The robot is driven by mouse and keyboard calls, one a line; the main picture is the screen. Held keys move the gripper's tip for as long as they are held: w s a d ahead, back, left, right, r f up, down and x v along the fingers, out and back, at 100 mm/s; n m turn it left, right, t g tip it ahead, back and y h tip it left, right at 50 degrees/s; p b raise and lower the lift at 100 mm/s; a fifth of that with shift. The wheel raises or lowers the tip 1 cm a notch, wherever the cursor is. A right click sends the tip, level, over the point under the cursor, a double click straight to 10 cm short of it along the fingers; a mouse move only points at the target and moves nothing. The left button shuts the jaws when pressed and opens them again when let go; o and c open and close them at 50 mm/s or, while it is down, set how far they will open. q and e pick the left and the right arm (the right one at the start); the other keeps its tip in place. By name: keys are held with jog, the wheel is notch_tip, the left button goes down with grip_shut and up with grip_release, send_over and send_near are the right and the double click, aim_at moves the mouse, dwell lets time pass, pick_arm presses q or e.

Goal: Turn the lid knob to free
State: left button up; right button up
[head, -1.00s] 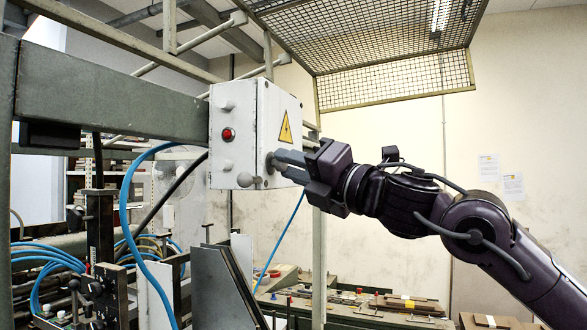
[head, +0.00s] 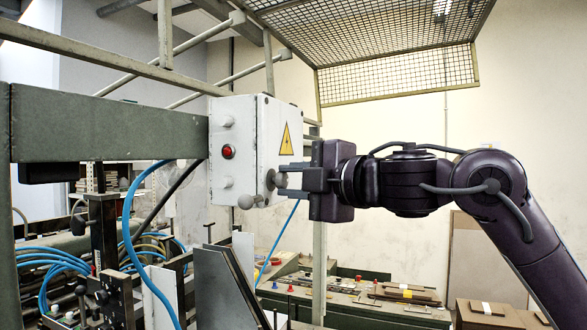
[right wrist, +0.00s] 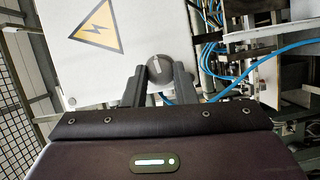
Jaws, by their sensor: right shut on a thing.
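The white box (head: 255,112) has a lid face with a yellow warning triangle (head: 286,140). The lid knob (head: 271,180) is low on that face, round and grey. It also shows in the right wrist view (right wrist: 158,67), with a pale mark line on it. My right gripper (head: 283,181) comes in level from the right, its fingers reaching the knob. In the right wrist view my right gripper (right wrist: 160,74) has one finger on each side of the knob and is shut on it. My left gripper is not in view.
A red button (head: 228,151) and white pegs are on the box's left face. A grey ball (head: 246,201) sits at its lower edge. A green beam (head: 110,122) meets the box from the left. Blue hoses (head: 132,230) hang below. A mesh guard (head: 390,75) is above my arm.

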jog(key=shift+r+m+g+p, duration=0.1)
jog(key=shift+m+g+p, duration=0.3)
jog(key=shift+m+p, duration=0.15)
jog(key=o, duration=1)
